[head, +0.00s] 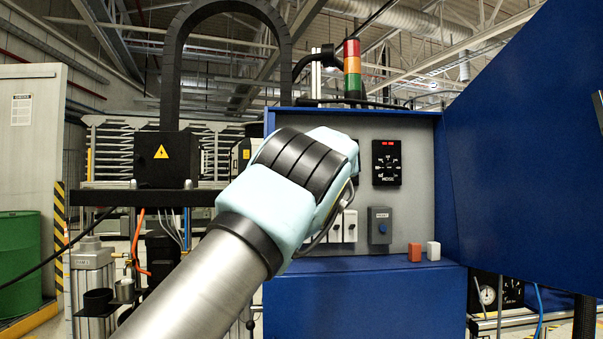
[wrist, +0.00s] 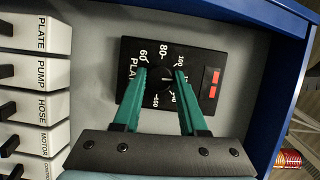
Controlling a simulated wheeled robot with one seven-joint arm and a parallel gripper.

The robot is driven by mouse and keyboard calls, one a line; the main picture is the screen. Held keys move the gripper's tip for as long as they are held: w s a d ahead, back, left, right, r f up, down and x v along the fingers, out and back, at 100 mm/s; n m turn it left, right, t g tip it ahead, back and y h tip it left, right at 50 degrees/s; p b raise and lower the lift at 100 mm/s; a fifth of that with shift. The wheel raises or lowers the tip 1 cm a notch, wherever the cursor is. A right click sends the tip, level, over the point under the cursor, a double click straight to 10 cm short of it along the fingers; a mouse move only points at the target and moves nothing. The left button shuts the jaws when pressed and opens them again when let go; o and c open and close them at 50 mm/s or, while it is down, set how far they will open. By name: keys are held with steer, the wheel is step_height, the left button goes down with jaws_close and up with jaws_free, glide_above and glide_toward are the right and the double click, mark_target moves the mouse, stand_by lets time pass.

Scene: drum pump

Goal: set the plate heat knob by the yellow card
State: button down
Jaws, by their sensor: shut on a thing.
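The plate heat dial is a black panel (wrist: 190,48) with white numbers and a red display, turned sideways in the wrist view. Its round knob (wrist: 167,79) is between the green fingers of my gripper (wrist: 165,76), which is shut on it. The fingers cover parts of the scale, so the exact pointer setting is hard to read. In the head view my gripper's body hides most of this dial, and only its right edge (head: 356,165) shows. I cannot make out a yellow card in either view.
A second black dial (head: 387,162), seemingly marked HOSE, is to the right. Labelled white switches (wrist: 37,75) line the wrist view's left side. A grey box (head: 380,225) is below. An orange block (head: 415,252) and white-orange block (head: 433,251) stand on the ledge. The blue door (head: 530,140) is open.

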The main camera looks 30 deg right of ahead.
steer(key=shift+m, duration=0.4)
steer(key=shift+c, duration=2.3)
jaws_free()
steer(key=s+b, duration=0.4)
steer(key=s, duration=0.6)
steer(key=shift+s+a+b, duration=0.2)
steer(key=shift+s+b, duration=0.15)
steer(key=shift+s, duration=0.05)
